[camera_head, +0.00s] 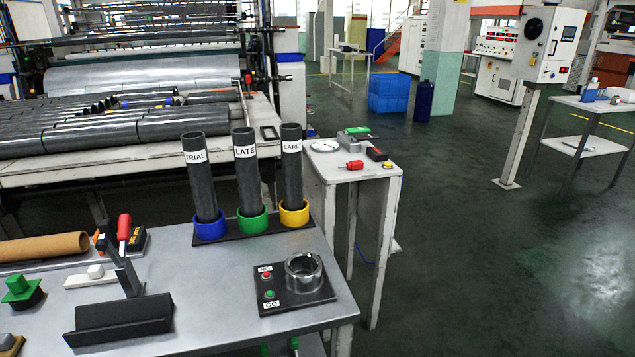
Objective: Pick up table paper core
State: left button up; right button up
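A brown paper core (45,247) lies on its side at the left end of the grey metal table (215,291). Its left end runs out of the picture, and its right end is open toward a red-handled tool. Three dark cores stand upright in coloured ring holders at the table's back: the TRIAL core (199,180) in blue, the LATE core (246,175) in green and the EARLY core (291,170) in yellow. Neither of my grippers is in view.
A black block with a grey upright (118,318) stands at the front. A red-handled tool (124,228), a white block (94,274) and a green-knobbed piece (20,290) are near the core. A NO/GO gauge plate (295,290) sits right. The winder (130,130) stands behind.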

aim_at(62, 244)
jog(key=u, duration=1.35)
